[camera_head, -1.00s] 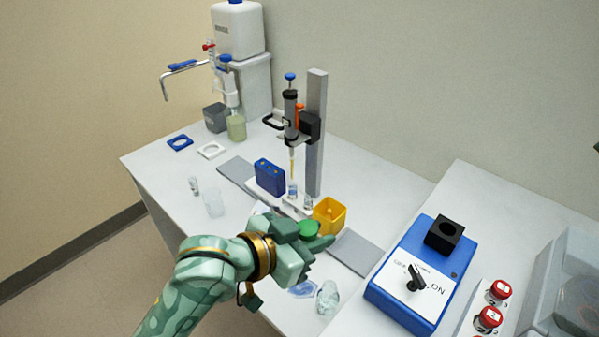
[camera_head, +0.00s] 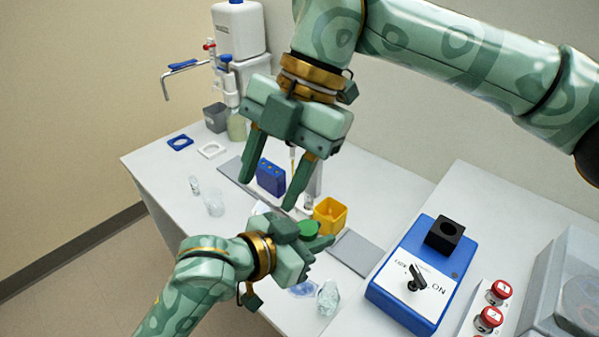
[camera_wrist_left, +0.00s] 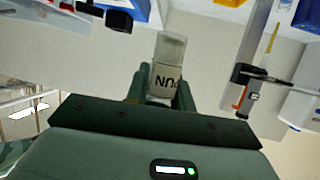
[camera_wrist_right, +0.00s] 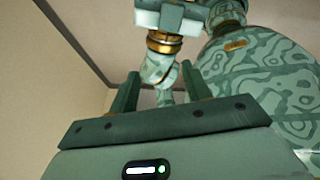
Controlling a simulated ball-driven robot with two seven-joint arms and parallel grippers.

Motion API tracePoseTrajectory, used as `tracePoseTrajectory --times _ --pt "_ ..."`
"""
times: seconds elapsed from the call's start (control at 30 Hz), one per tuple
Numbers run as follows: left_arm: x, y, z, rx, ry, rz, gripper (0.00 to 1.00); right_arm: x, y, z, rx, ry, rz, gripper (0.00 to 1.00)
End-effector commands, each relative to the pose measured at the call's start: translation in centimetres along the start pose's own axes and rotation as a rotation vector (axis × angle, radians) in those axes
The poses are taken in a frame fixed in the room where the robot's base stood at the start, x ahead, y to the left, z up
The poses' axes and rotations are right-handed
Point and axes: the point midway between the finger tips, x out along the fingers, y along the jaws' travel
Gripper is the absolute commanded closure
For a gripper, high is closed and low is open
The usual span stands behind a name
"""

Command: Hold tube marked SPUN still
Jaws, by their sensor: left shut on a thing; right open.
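The tube marked SPUN shows in the left wrist view (camera_wrist_left: 166,80), clear with a white label on which only the letters "UN" can be read. My left gripper (camera_head: 318,240) is shut on it. In the head view a round green cap (camera_head: 309,229) shows at the left fingers, and the tube body below is hidden. My right gripper (camera_head: 268,194) is open and empty, its fingers pointing down over the bench, above and to the left of the left gripper. The right wrist view shows nothing between its fingers.
A yellow container (camera_head: 330,214) stands close behind my left gripper. A blue rack (camera_head: 271,177) shows between the right fingers. A blue device with a switch (camera_head: 420,270) and red-capped containers (camera_head: 489,319) are at the right. Clear glassware (camera_head: 328,298) lies near the front edge.

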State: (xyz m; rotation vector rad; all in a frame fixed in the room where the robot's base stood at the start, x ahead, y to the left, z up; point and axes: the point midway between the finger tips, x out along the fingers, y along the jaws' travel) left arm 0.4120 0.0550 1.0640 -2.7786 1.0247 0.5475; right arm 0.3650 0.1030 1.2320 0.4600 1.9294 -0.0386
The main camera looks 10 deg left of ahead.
Motion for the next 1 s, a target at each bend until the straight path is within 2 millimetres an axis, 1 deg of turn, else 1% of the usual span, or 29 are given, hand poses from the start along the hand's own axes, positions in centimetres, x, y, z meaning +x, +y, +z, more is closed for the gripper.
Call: tracePoseTrajectory --times 0.03,0.1,0.2,0.3,0.37,0.6,0.73,0.83,1.0 --pt "0.0 0.0 0.0 0.000 0.000 0.000 1.00 0.5 -0.2 1.1 0.051 -0.116 -0.051 0.52" --pt "0.0 0.0 0.0 0.000 0.000 0.000 1.00 0.8 -0.7 2.6 0.121 -0.248 -0.100 0.52" --pt "0.0 0.0 0.0 0.000 0.000 0.000 1.00 0.8 -1.2 4.2 0.186 -0.375 -0.134 0.52" --pt "0.0 0.0 0.0 0.000 0.000 0.000 1.00 1.0 -1.6 5.1 0.218 -0.433 -0.148 0.52" --pt "0.0 0.0 0.0 0.000 0.000 0.000 1.00 1.5 -1.8 5.5 0.224 -0.442 -0.150 0.52" --pt "0.0 0.0 0.0 0.000 0.000 0.000 1.00 5.2 -2.6 7.1 0.223 -0.438 -0.150 0.52" --pt "0.0 0.0 0.0 0.000 0.000 0.000 1.00 6.8 -2.9 7.8 0.222 -0.438 -0.149 0.52" --pt "0.0 0.0 0.0 0.000 0.000 0.000 1.00 7.5 -3.0 8.2 0.222 -0.439 -0.148 0.52" --pt "0.0 0.0 -0.1 -0.001 0.004 0.001 1.00 7.9 -3.1 8.3 0.222 -0.439 -0.149 0.52"
